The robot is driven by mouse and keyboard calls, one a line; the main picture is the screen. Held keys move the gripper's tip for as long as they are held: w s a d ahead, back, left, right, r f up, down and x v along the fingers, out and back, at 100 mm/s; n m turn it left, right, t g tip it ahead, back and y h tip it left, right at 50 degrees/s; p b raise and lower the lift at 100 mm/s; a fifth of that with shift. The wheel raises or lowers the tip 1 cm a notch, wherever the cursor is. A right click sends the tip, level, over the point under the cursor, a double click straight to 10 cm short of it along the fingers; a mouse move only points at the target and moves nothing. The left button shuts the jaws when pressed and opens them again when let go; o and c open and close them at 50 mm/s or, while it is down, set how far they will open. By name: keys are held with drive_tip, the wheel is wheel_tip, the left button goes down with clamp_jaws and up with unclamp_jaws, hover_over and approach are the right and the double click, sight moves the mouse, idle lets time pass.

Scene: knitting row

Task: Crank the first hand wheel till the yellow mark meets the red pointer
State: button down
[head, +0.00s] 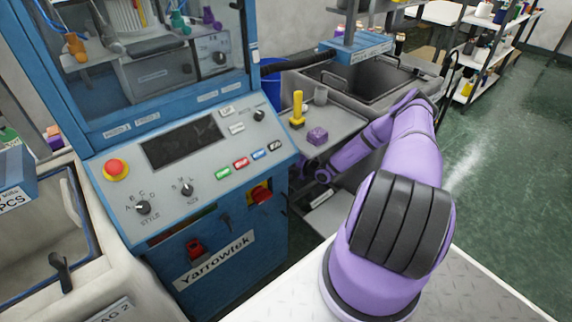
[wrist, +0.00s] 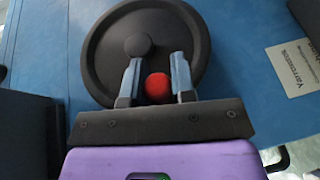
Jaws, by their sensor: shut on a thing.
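In the wrist view, a dark round hand wheel (wrist: 105,45) with a raised rim is on a blue machine face. A round dark hub (wrist: 138,45) stands up near its middle. My gripper (wrist: 156,75) is over the lower part of the wheel, shut on a red round knob (wrist: 157,88) between its two grey fingers. No yellow mark or separate red pointer can be made out; my gripper covers the lower edge of the wheel. The head view does not show the wheel, and my gripper is hidden there.
The blue machine (head: 237,262) with its control panel stands left of my arm. A white label (wrist: 300,66) is right of the wheel. Green floor (head: 510,190) is clear at right.

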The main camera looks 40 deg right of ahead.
drive_tip(key=c, duration=0.9)
unclamp_jaws()
drive_tip(key=shift+s+f, duration=0.2)
drive_tip(key=shift+s, duration=0.1)
drive_tip(key=shift+c, duration=0.2)
drive_tip(key=shift+w+r, duration=0.1)
drive_tip(key=v, duration=1)
drive_tip(key=shift+s, duration=0.4)
drive_tip(key=shift+d, duration=0.1)
